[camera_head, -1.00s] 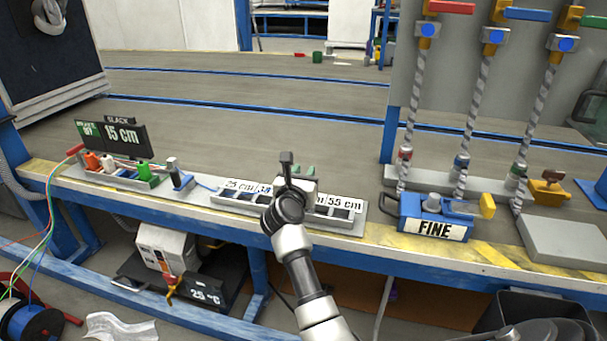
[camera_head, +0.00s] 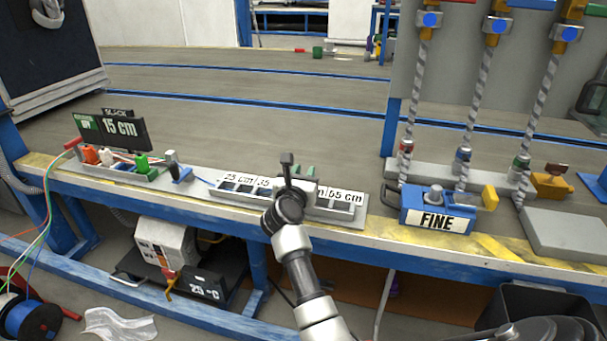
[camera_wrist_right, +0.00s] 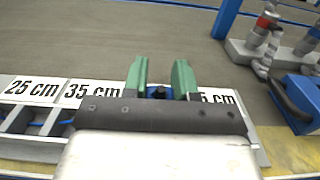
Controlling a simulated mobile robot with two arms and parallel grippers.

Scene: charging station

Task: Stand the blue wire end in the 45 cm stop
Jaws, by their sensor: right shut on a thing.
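The stop rack (camera_head: 345,214) is a long grey tray of open compartments on the bench's front strip. Its labels read 25 cm, 35 cm and 55 cm; the label between is hidden behind my right gripper (camera_head: 304,172). In the right wrist view, the green fingers of the right gripper (camera_wrist_right: 161,82) are over the rack between the 35 cm label and the partly covered right label. They are shut on the blue wire end (camera_wrist_right: 157,92), which shows as a small blue and black piece. Whether it touches the compartment floor is hidden. My left gripper is not in view.
A "15 cm" sign (camera_head: 122,128) stands behind a holder with orange, white and green pieces (camera_head: 142,162) at the left. A blue FINE box (camera_head: 437,220) and twisted strands (camera_head: 475,95) stand right of the rack.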

